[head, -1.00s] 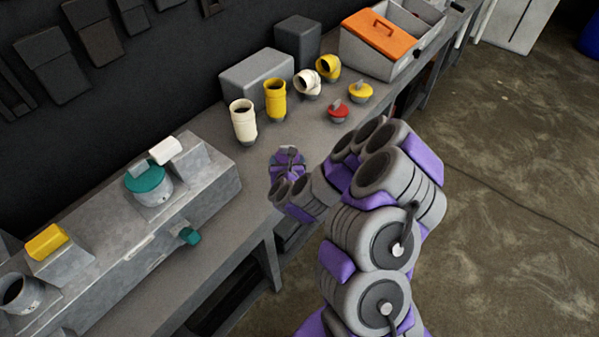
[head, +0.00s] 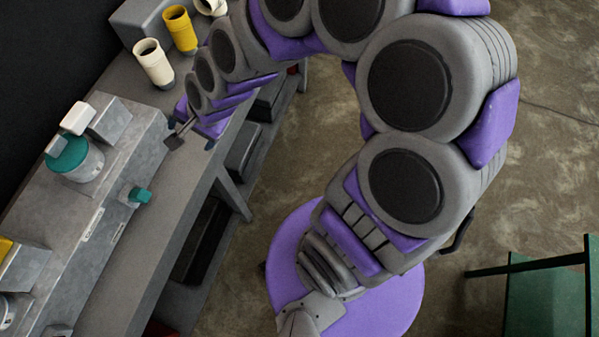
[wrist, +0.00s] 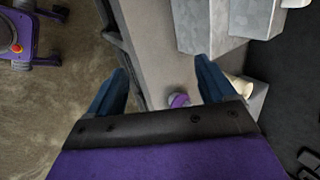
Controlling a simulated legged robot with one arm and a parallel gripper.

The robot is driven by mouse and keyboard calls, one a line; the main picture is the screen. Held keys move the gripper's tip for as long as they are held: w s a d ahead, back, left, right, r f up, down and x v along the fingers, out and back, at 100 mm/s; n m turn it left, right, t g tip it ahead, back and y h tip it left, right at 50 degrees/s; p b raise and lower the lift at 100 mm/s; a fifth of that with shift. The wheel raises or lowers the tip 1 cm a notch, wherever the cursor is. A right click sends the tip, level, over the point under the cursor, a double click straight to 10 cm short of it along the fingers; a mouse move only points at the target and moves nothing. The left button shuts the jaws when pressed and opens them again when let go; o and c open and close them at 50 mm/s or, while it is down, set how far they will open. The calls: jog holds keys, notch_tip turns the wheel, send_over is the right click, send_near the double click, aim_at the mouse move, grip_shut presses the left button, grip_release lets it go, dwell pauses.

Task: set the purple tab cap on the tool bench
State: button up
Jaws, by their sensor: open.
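The purple tab cap (wrist: 179,99) shows in the wrist view as a small purple piece with a grey part, low in the picture just left of the right finger's base. It appears to be on the grey tool bench (wrist: 165,50), partly hidden by my gripper body. In the head view I cannot make the cap out; my arm covers that area. My gripper (wrist: 162,66) is open with nothing between its fingertips. In the head view my gripper (head: 190,133) is over the bench's front part (head: 125,262), beside the grey block fixture.
The grey block fixture (head: 60,235) with a teal cap (head: 68,158) and a teal side knob (head: 139,195) fills the bench's left. A cream pipe fitting (head: 153,64) and a yellow one (head: 180,30) stand behind my gripper. A green table (head: 545,295) is at lower right.

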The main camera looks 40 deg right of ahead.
jog(key=s+d+r+n+g+h, duration=0.1)
jog(key=s+d+r+n+g, duration=0.1)
jog(key=s, duration=0.6)
jog(key=s+d+r+n+g+h, duration=0.1)
jog(key=s+d+n+g+h, duration=0.1)
jog(key=s+d+n, duration=0.3)
jog(key=s+d+r+n+g+h+b, duration=0.1)
jog(key=s+d+n, duration=0.3)
jog(key=s, duration=0.8)
jog(key=shift+r+g, duration=0.7)
jog(key=shift+r, duration=0.15)
